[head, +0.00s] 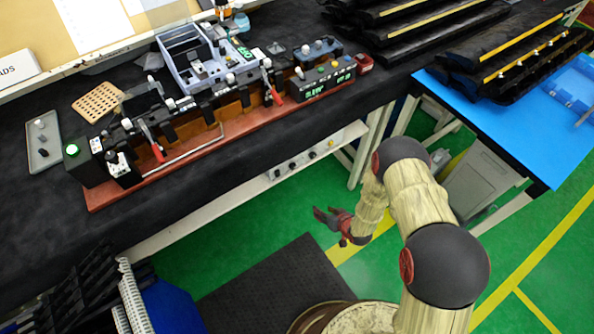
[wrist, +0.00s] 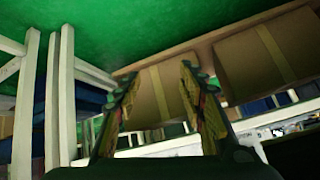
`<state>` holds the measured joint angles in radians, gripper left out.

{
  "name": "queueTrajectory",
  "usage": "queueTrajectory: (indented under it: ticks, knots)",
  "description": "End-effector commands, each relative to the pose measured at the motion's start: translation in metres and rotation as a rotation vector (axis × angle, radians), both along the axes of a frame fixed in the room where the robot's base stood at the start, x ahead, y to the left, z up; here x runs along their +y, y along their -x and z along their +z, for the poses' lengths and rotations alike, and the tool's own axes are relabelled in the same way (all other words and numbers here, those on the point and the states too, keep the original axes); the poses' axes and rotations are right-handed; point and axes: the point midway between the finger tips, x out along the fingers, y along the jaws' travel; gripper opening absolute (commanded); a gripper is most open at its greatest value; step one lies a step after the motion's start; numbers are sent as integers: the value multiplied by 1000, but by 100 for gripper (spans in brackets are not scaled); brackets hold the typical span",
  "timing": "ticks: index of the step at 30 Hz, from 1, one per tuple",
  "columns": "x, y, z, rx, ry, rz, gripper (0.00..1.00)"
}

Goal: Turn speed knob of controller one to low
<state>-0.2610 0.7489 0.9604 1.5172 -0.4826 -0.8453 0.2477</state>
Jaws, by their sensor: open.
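A pale panel (head: 317,148) with several small dark knobs (head: 292,165) hangs under the front edge of the workbench. On the bench, a dark box (head: 326,82) with green displays stands at the right end of a red-brown fixture. I cannot tell which of these is controller one, and knob settings are too small to read. My gripper (head: 328,224) is open and empty, below and right of the panel, over the green floor. The wrist view also shows its two fingers (wrist: 158,76) apart with nothing between them; no knob is recognisable there.
The black workbench (head: 225,165) carries the long fixture (head: 190,152) with red-handled clamps and a grey tray (head: 42,142). A blue table (head: 530,130) with black racks stands at right. Black racks stand at lower left.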

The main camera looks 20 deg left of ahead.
Motion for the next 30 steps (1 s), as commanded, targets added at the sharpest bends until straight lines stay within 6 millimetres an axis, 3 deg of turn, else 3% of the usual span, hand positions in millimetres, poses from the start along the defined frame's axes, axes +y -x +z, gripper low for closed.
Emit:
queueTrajectory:
  ticks: [2, 6, 12, 15, 20, 30]
  knots:
    - [24, -3, 6, -85, -131, 13, 40]
    - [57, -15, 48, -233, -368, 28, 40]
    - [75, -24, 112, -376, -613, 39, 40]
    - [77, -26, 130, -406, -674, 39, 40]
    - [85, -33, 137, -420, -703, 39, 40]
    - [124, -64, 136, -417, -700, 39, 40]
